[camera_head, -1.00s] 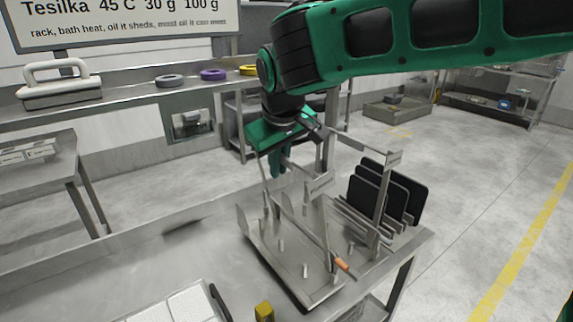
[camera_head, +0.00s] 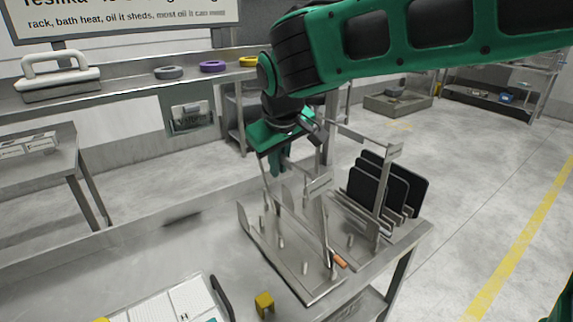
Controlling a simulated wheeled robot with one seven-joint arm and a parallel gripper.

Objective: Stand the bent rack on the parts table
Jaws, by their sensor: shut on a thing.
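The parts table (camera_head: 175,245) is a steel bench across the foreground. A grey metal rack with a flat base plate (camera_head: 285,265), short pegs and thin uprights is at the table's right part. One thin bar slants down to an orange tip (camera_head: 340,262). I take this as the bent rack; its bend is hard to make out. My gripper (camera_head: 280,172) points down behind and above the rack, with its jaws shut at the rack's upper frame. The exact grip point is partly hidden. I cannot tell whether the base touches the table.
Several black plates (camera_head: 366,190) stand in a slotted holder at the table's right end. A yellow block (camera_head: 264,304) and a tray with white pieces (camera_head: 165,312) are in front. A back shelf (camera_head: 130,90) carries rings. The table's left middle is clear.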

